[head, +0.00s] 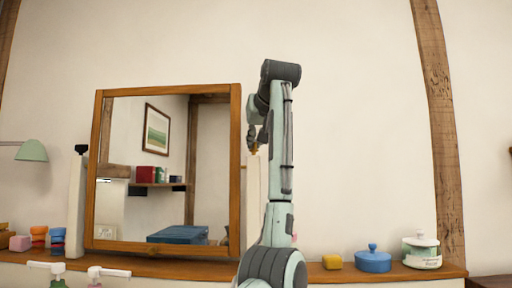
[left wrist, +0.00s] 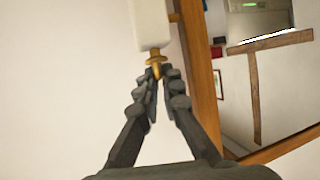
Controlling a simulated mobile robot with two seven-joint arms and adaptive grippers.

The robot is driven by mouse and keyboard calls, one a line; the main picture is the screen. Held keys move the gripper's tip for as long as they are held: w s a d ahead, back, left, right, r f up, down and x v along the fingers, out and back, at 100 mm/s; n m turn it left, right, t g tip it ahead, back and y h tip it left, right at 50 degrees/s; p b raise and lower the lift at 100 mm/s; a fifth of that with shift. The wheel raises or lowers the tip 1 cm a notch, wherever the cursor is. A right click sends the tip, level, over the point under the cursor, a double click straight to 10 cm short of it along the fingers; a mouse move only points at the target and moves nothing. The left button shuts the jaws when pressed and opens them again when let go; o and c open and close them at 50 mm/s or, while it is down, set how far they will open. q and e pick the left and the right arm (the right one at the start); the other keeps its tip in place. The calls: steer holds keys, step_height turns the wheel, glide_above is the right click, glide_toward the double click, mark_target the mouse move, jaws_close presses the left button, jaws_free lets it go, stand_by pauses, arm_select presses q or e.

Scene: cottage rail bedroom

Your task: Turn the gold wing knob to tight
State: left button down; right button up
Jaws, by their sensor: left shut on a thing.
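The gold wing knob (left wrist: 156,60) sits at the end of a white post (left wrist: 148,22) beside the wood-framed mirror (head: 240,170). My left gripper (left wrist: 158,74) is shut on the knob, with one finger on each side of it. In the head view the left gripper (head: 256,138) is at the top of the right-hand post (head: 252,195). There the knob (head: 254,150) shows only as a small gold spot, and my arm covers much of that area. A black knob (head: 81,149) tops the left-hand post. My right gripper is not in view.
The mirror stands on a wooden shelf (head: 315,272). To the right are a yellow block (head: 332,262), a blue lidded pot (head: 373,260) and a white lidded jar (head: 422,251). Coloured stacked pieces (head: 57,241) and a green lamp (head: 32,151) are at the left.

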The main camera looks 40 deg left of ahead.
arm_select(q)
steer(key=m+t+h, duration=0.2)
steer(key=shift+s+a+m+t+b, duration=0.15)
steer(key=shift+s+m+t+b, duration=0.05)
steer(key=shift+m+t+b, duration=0.1)
steer(key=shift+m+t+h, duration=0.3)
steer(key=shift+m+h, duration=0.1)
steer(key=shift+m, duration=0.1)
steer(key=shift+s+a+m+t+h, duration=0.15)
steer(key=shift+m+t+h, duration=0.35)
steer(key=shift+m+h, duration=0.35)
steer(key=shift+a+m+t+h, duration=0.1)
steer(key=shift+m+t+h, duration=0.3)
steer(key=shift+m+h, duration=0.7)
steer(key=shift+a+m+t+h+p, duration=0.1)
steer(key=shift+m+t+h+p, duration=0.2)
steer(key=shift+m+h, duration=0.55)
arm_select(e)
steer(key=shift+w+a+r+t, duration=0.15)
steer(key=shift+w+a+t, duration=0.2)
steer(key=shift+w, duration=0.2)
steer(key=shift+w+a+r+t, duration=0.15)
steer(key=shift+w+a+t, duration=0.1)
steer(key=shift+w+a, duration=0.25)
arm_select(q)
steer(key=c, duration=1.7)
jaws_free()
steer(key=shift+r, duration=0.1)
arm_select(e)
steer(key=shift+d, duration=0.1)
